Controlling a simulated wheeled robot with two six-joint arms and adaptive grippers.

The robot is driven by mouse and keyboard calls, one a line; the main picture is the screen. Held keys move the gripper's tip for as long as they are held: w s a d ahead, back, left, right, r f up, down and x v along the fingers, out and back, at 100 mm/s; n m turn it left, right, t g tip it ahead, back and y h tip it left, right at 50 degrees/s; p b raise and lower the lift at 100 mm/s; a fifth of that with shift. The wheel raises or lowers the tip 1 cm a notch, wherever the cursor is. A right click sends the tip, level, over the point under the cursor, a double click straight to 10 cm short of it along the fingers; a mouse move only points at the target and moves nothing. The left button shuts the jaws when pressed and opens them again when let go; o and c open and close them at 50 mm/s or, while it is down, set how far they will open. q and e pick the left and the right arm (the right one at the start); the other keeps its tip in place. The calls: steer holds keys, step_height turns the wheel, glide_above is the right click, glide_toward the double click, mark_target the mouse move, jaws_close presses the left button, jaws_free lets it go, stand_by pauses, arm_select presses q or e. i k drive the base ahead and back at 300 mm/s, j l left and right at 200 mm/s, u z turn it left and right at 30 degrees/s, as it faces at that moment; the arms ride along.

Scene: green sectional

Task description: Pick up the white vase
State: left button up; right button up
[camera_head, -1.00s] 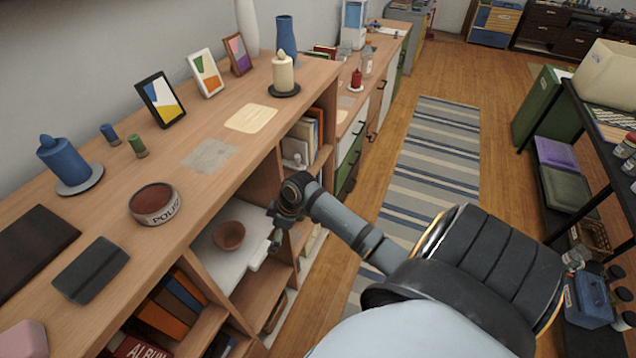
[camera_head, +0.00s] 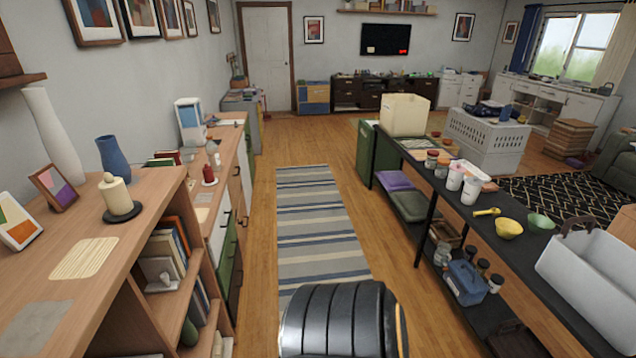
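Neither of my grippers shows in the head view; only a dark part of my own body shows at the bottom middle.
A cream candle on a black dish (camera_head: 116,196) and two picture frames (camera_head: 56,188) (camera_head: 16,222) stand in front of the vases. A striped rug (camera_head: 318,225) lies on the clear aisle floor. A dark table (camera_head: 482,212) with bowls and jars lines the right side.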

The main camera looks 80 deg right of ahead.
mark_target(60, 148)
steer(key=l+u, duration=0.1)
steer(key=l, duration=0.9)
steer(key=l+u, duration=0.2)
steer(key=l, duration=0.4)
steer(key=l+u, duration=0.2)
steer(key=l, duration=0.4)
steer(key=k+l+u, duration=0.2)
steer(key=l, duration=0.4)
steer(key=l+u, duration=0.2)
steer(key=l, duration=0.4)
steer(key=k+l+u, duration=0.2)
steer(key=l, duration=0.35)
steer(key=k+l+u, duration=0.2)
steer(key=l, duration=0.35)
steer(key=k+l+u, duration=0.2)
steer(key=l, duration=0.3)
steer(key=k+l+u, duration=0.2)
steer(key=l, duration=0.25)
steer(key=k, duration=0.1)
